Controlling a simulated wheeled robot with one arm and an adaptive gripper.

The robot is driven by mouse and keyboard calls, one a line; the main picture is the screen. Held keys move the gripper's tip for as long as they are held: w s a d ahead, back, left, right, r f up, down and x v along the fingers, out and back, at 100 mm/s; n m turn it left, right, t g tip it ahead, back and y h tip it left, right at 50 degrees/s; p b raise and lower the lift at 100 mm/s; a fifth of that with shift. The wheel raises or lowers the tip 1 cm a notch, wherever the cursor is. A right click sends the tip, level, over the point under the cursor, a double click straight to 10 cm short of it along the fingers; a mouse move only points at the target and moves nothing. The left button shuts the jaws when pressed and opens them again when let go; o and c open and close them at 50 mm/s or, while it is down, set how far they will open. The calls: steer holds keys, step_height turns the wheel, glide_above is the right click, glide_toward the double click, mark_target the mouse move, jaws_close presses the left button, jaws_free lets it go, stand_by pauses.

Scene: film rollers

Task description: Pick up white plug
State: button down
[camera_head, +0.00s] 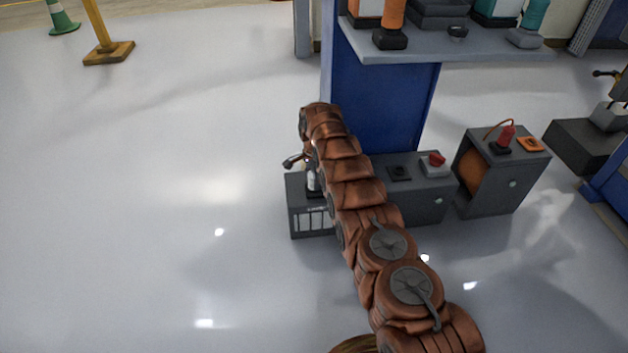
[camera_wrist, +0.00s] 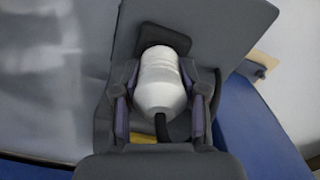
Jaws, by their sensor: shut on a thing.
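The white plug (camera_wrist: 161,82) shows in the wrist view as a rounded white body with a black cable at its lower end. My gripper (camera_wrist: 160,101) has one finger on each side of it and is shut on it. A dark block (camera_wrist: 165,38) is at the plug's far end, over a grey surface (camera_wrist: 215,40); I cannot tell whether the plug is clear of the block. In the head view, a small whitish piece (camera_head: 312,181) shows beside my arm above a grey cabinet (camera_head: 310,219).
A grey cabinet with a red-topped switch (camera_head: 436,160) stands right of my arm, with an open-sided cabinet (camera_head: 487,190) beyond it. A blue panel (camera_head: 385,105) and grey shelf (camera_head: 455,48) rise behind. Open floor (camera_head: 150,200) lies to the left.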

steer(key=shift+r, duration=0.15)
step_height(320, 180, up, 4)
steer(key=shift+f+p, duration=0.1)
steer(key=shift+p, duration=1.1)
steer(key=shift+s+f, duration=0.1)
steer(key=shift+f, duration=0.1)
steer(key=s+d+p, duration=0.2)
steer(key=s, duration=0.5)
steer(key=s+d+r+p, duration=0.1)
steer(key=s+d+p, duration=0.1)
steer(key=s, duration=0.6)
steer(key=shift+s+r+p, duration=0.15)
steer(key=shift+p, duration=0.25)
